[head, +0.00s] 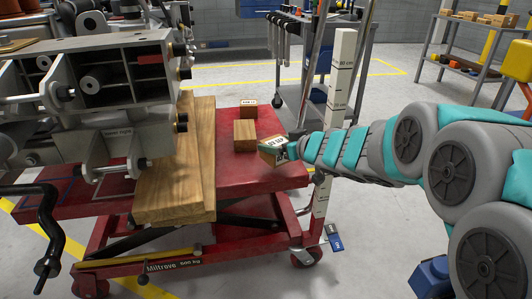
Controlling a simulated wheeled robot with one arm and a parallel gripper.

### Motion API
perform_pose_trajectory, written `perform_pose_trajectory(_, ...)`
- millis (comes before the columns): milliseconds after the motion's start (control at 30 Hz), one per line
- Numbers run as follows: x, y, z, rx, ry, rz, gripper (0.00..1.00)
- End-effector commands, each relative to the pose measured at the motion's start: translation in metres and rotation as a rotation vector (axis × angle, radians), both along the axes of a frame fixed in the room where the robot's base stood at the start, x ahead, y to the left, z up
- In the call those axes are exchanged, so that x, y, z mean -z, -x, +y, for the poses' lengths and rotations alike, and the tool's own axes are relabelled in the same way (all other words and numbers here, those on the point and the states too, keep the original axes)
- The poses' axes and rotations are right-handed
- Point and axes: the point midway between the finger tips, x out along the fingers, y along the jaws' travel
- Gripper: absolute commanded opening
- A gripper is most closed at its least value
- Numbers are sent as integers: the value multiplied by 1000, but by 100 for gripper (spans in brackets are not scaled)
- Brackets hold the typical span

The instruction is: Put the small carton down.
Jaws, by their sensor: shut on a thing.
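A small brown carton (270,157) with a pale printed label is at the end of my arm, by the right edge of the red lift table (226,180). My gripper (288,150) is shut on it from the right; the fingers are mostly hidden behind the carton and the arm's teal-and-grey links. I cannot tell whether the carton's underside touches the table top.
A brown block (245,135) and a small labelled box (248,108) stand on the table just behind the carton. Thick wooden planks (185,165) and a grey metal fixture (110,80) fill the left. A white marked post (341,75) stands close on the right.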

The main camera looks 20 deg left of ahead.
Motion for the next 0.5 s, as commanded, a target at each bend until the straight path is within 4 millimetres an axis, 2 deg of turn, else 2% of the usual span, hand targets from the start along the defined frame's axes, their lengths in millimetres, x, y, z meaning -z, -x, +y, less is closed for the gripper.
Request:
perform_pose_trajectory(33, 5, -6, 12, -3, 1, 1, 10)
perform_pose_trajectory(200, 4, -19, 32, 0, 0, -1, 10)
perform_pose_trajectory(367, 8, -22, 38, 0, 0, 1, 10)
perform_pose_trajectory(500, 25, -22, 38, 2, -1, 4, 10)
